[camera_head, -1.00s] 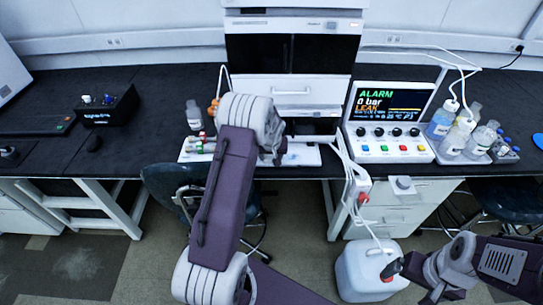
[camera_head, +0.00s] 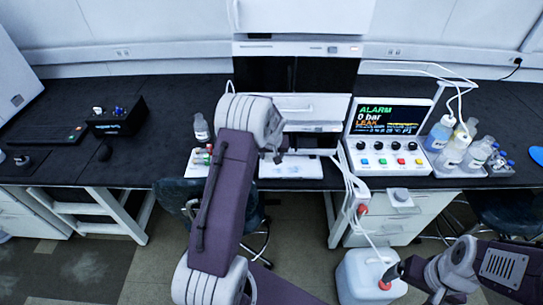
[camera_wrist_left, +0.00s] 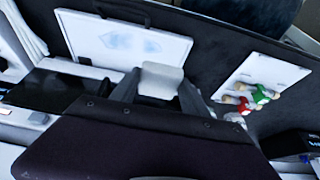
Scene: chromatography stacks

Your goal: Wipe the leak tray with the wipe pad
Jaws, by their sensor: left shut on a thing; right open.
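The leak tray (camera_head: 311,171) is a shallow white tray on the black bench, below the instrument stack. In the left wrist view the leak tray (camera_wrist_left: 80,42) has a pale blue wet patch on its floor. My left gripper (camera_head: 273,155) is by the tray's left end in the head view. In the left wrist view my left gripper (camera_wrist_left: 158,88) is shut on a small white block, the wipe pad (camera_wrist_left: 162,78), close to the tray's edge; I cannot tell whether they touch. My right gripper (camera_head: 388,275) is open beside the red cap of a white jug.
A white plate with red and green fittings (camera_wrist_left: 258,93) lies beside the tray. The alarm console (camera_head: 385,150) stands right of the stack, with several bottles (camera_head: 452,152) further right. The white jug (camera_head: 357,283) is on the floor. A black box (camera_head: 117,117) stands on the left.

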